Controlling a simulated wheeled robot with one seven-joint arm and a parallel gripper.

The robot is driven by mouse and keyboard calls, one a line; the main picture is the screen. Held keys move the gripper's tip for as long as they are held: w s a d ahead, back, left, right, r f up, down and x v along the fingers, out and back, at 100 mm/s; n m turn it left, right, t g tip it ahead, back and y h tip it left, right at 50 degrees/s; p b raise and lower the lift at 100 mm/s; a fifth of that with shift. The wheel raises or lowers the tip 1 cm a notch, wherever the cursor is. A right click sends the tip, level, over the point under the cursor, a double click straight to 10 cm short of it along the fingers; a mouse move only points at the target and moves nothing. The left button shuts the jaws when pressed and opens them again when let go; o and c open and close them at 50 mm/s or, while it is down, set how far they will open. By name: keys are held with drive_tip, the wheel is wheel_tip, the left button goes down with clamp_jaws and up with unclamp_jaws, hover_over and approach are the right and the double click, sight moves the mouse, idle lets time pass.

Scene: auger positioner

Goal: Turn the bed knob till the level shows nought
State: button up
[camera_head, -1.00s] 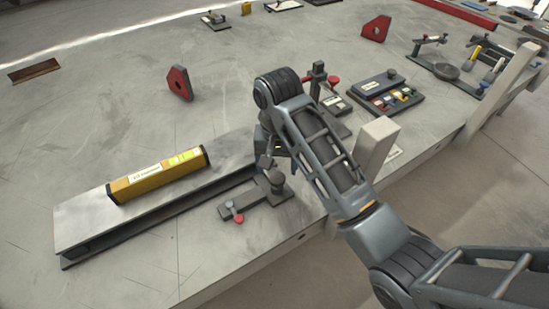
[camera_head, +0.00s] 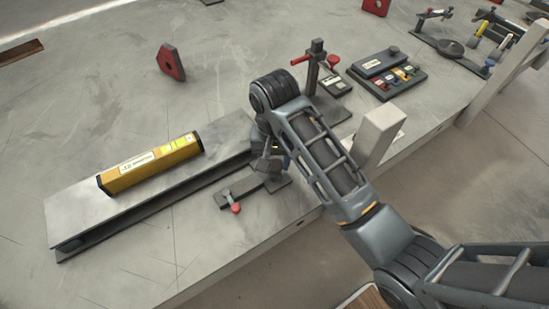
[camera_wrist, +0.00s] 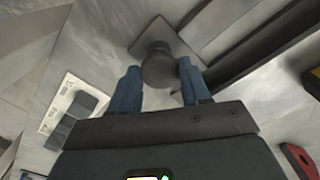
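The yellow level (camera_head: 150,166) lies along the top of a grey steel beam (camera_head: 75,210) on the table in the head view. Its vial is too small to read. The dark round bed knob (camera_wrist: 158,68) stands on a square plate (camera_wrist: 185,40) in the wrist view. My gripper (camera_head: 280,160) is at the near right end of the beam, and it hides most of the knob in the head view. In the wrist view its blue fingers (camera_wrist: 159,82) are apart, one on each side of the knob. I cannot tell whether they touch it.
A small clamp with a red tip (camera_head: 236,207) is beside the beam. A post with a red handle (camera_head: 315,65) and a dark switch box (camera_head: 385,75) stand beyond my arm. A red block (camera_head: 171,63) sits farther back. The table's left middle is clear.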

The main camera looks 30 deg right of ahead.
drive_tip(key=c, duration=0.5)
drive_tip(key=shift+c, duration=0.2)
drive_tip(key=shift+n, duration=0.3)
drive_tip(key=n, duration=1.1)
drive_tip(key=shift+n, duration=2.1)
